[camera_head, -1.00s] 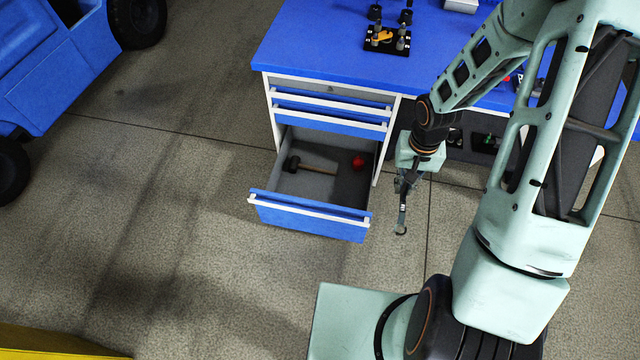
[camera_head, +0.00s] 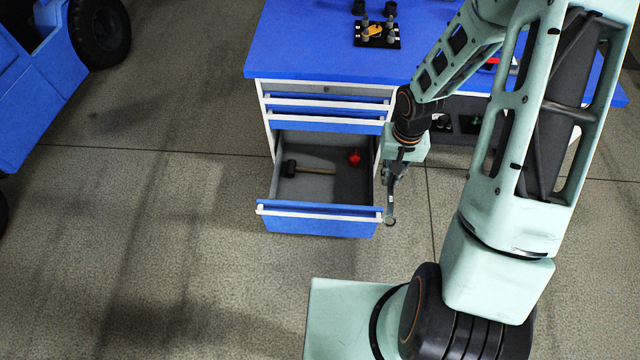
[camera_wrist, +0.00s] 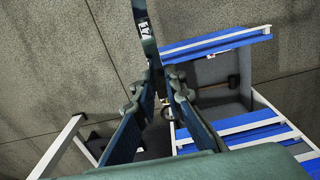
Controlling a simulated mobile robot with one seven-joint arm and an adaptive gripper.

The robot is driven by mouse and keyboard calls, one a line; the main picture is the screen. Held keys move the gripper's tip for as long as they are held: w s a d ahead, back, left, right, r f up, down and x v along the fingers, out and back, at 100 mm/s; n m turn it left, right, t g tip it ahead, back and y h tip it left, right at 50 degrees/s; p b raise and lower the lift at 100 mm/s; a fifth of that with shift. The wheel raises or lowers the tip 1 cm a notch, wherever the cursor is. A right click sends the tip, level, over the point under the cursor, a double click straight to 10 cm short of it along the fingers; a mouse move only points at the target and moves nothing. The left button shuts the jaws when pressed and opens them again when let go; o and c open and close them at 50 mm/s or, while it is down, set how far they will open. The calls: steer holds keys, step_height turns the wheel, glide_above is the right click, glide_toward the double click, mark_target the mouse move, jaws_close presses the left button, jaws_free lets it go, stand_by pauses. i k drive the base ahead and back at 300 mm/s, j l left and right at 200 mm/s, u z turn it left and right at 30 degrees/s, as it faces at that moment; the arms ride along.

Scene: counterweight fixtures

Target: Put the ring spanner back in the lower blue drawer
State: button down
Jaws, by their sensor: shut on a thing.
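The ring spanner (camera_head: 391,208) hangs down from my gripper (camera_head: 390,180), which is shut on it. Its ring end points to the floor, just right of the open drawer's front corner in the head view. In the wrist view the spanner (camera_wrist: 147,38) runs up from between the fingers of my gripper (camera_wrist: 163,82). The lower blue drawer (camera_head: 318,225) is pulled far out, and it also shows in the wrist view (camera_wrist: 215,44). The spanner is beside the drawer, not over its inside; I cannot tell its exact height against the rim.
In the drawer lie a mallet (camera_head: 308,168) and a red object (camera_head: 354,157), with bare floor in front. The upper drawers (camera_head: 325,105) are shut. The blue worktop (camera_head: 300,45) carries a black fixture (camera_head: 377,34). A blue vehicle (camera_head: 35,80) stands left.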

mark_target(300, 194)
steer(key=j+z, duration=0.15)
steer(key=j, duration=0.5)
steer(key=i+j, duration=0.2)
steer(key=i+j+z, duration=0.15)
steer(key=j, duration=0.3)
steer(key=i+j, duration=0.15)
steer(key=j, duration=0.15)
